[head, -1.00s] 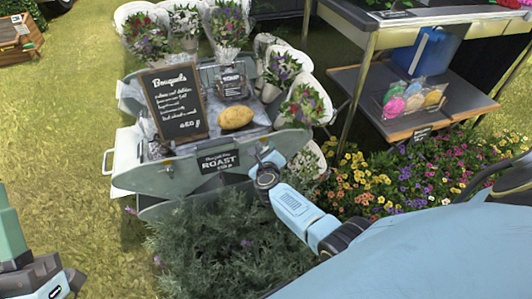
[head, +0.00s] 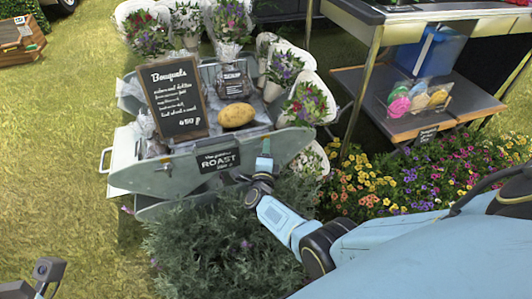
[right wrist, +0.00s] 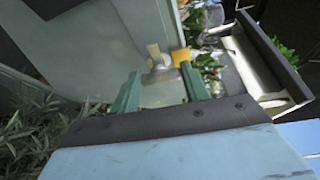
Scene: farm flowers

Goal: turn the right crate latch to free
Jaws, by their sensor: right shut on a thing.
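The grey metal crate (head: 150,178) stands in the middle of the head view, with a black ROAST sign (head: 218,160) on its front panel. My right gripper (head: 266,146) is at the right end of that panel. In the right wrist view, its green fingers (right wrist: 160,92) are shut on the right crate latch (right wrist: 160,64), a small metal piece with a pale yellow tab. The gripper hides this latch in the head view. The left latch (head: 166,168) shows on the same panel. Part of my left gripper (head: 46,270) shows at the lower left; its jaws are unclear.
A bushy plant (head: 215,245) stands close below my right wrist. Grass is open at left.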

